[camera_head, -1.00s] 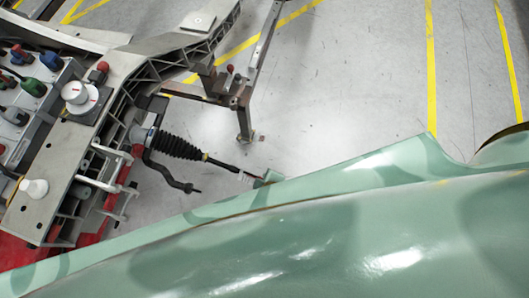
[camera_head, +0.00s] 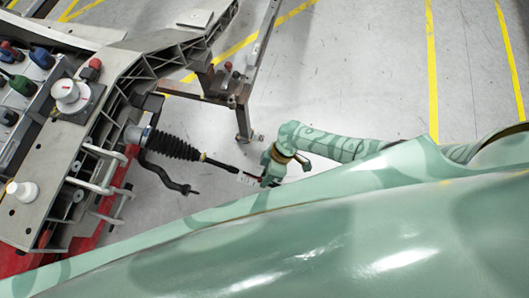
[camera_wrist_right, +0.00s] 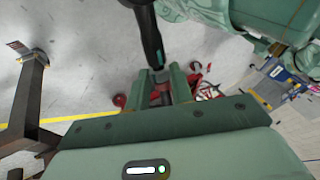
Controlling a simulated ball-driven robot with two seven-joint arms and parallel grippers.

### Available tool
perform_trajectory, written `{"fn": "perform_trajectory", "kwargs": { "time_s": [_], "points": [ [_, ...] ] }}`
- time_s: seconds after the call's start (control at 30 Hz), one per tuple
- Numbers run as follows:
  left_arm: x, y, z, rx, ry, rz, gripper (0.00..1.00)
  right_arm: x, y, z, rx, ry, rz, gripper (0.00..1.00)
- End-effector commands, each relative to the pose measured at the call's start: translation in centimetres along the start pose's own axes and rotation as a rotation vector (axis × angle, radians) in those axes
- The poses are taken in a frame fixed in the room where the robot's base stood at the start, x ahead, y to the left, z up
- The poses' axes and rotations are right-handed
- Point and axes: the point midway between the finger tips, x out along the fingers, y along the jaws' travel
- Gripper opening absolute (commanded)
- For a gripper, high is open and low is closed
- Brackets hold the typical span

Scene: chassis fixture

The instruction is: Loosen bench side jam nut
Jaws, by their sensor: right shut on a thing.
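A black steering rod (camera_head: 220,164) with a ribbed rubber boot (camera_head: 176,146) sticks out to the right from the grey chassis fixture (camera_head: 97,120). My right gripper (camera_head: 264,180) is at the rod's free end, close to my green body. In the right wrist view, the black rod (camera_wrist_right: 148,35) comes in from the top and its end lies between the two green fingers (camera_wrist_right: 160,80). The gripper is shut on the rod end. I cannot make out the jam nut as a separate part. My left gripper is out of view.
A metal stand leg (camera_head: 243,110) rises behind the rod. A curved black arm (camera_head: 168,178) hangs below the boot. Grey floor with yellow lines is clear at the upper right.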

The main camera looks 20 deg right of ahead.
Motion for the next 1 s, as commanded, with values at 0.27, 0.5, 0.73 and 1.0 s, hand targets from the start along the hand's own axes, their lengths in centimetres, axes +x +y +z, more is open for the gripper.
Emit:
{"fn": "perform_trajectory", "kwargs": {
  "time_s": [0.27,0.5,0.73,1.0],
  "points": [
    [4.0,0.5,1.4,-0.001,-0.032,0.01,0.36,0.6,0.9,0.4,-0.016,-0.003,-0.216,0.0],
    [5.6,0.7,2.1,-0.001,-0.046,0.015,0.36,0.5,1.0,0.4,-0.027,-0.004,-0.337,0.0],
    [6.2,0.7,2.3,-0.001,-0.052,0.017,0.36,0.4,1.0,0.3,-0.033,-0.005,-0.389,0.0],
    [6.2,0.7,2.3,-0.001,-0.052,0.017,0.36,0.3,0.9,0.3,-0.034,-0.005,-0.4,0.0]
  ]
}}
